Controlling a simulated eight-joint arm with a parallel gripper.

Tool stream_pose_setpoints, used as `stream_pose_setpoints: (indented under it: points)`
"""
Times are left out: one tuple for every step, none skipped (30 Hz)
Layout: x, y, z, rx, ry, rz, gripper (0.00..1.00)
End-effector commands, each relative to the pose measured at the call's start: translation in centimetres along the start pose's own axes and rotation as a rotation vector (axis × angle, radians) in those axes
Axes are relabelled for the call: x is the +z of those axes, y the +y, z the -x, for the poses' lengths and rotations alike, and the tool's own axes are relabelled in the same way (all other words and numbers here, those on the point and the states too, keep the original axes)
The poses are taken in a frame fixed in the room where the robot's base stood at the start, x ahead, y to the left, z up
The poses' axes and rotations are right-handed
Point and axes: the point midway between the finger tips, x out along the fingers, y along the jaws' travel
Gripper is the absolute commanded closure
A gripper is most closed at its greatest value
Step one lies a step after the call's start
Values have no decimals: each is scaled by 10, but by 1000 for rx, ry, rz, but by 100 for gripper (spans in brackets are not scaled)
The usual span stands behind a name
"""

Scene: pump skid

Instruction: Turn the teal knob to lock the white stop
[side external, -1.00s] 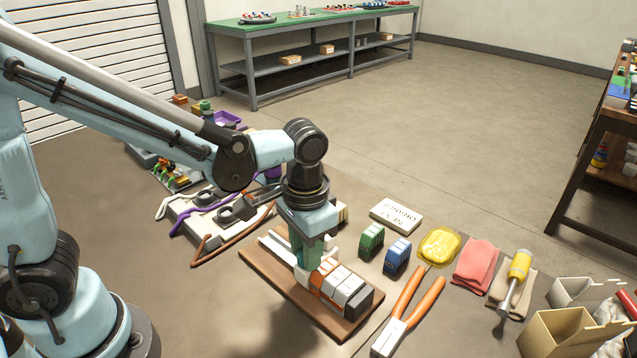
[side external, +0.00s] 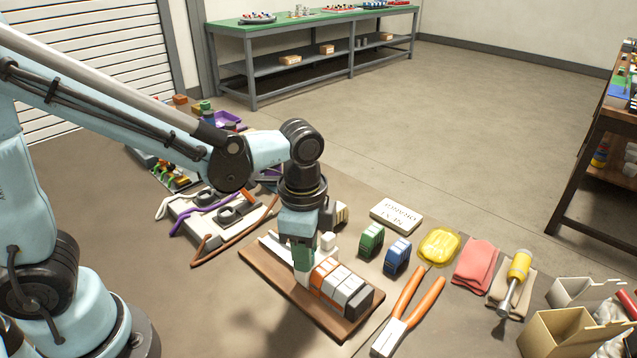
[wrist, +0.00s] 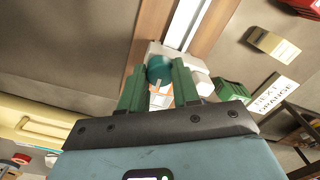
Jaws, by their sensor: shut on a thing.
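The white stop (wrist: 198,78) is beside and behind the knob, at the end of the metal rail (wrist: 187,22). In the side view the fingers hide the knob, and a small white part (side external: 328,241) shows just right of them.
Right of the board are green (side external: 371,239) and blue (side external: 397,256) blocks, a white label block (side external: 396,215), orange-handled pliers (side external: 408,312), a yellow item (side external: 439,246), a red cloth (side external: 476,264) and a screwdriver (side external: 515,283). A grey unit with cables (side external: 222,219) lies behind left.

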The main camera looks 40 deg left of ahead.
Motion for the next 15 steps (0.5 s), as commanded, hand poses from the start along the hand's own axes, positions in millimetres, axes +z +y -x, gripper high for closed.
stream_pose_setpoints:
  points:
    - [0,0,0,0,2,-20,100]
    - [0,0,0,0,2,-30,100]
    - [0,0,0,0,3,-44,100]
    - [0,0,0,0,3,-51,100]
    - [0,0,0,0,3,-58,100]
    - [0,0,0,0,3,-67,100]
    - [0,0,0,0,4,-72,100]
    - [0,0,0,0,4,-76,100]
    - [0,0,0,0,4,-81,100]
    - [0,0,0,0,4,-83,100]
    - [0,0,0,0,4,-85,100]
    - [0,0,0,0,4,-87,100]
    - [0,0,0,0,4,-88,100]
    - [0,0,0,0,4,-88,100]
    - [0,0,0,0,4,-89,100]
